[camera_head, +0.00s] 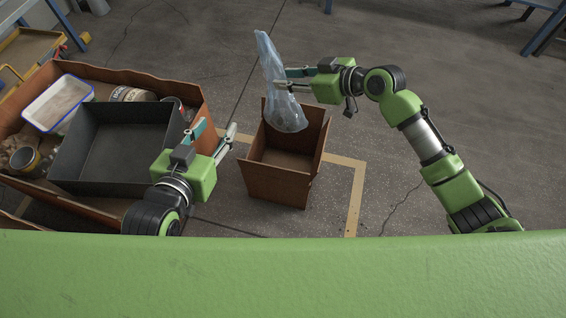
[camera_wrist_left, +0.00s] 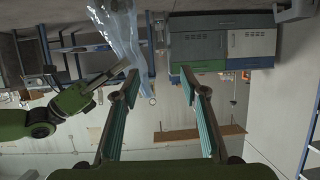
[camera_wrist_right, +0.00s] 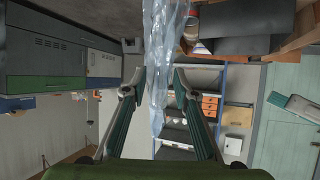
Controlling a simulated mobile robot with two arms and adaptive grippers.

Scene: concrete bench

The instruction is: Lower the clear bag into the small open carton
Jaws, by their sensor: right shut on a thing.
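The clear bag (camera_head: 281,112) hangs upright from my right gripper (camera_head: 279,79), which is shut on its upper part. In the right wrist view the bag (camera_wrist_right: 157,105) runs between the fingers. Its lower end overlaps the far part of the small open carton (camera_head: 275,185) in the head view; I cannot tell how far it is inside. The carton is brown, with its top open and its near inside floor bare. My left gripper (camera_head: 214,135) is open and empty, left of the carton; the left wrist view also shows the bag (camera_wrist_left: 122,38).
A large brown box (camera_head: 190,94) at the left holds a dark grey bin (camera_head: 113,148), a white blue-rimmed tray (camera_head: 58,102) and several cans. Tan tape (camera_head: 355,195) marks the floor around the small carton. The floor to the right of the carton is clear.

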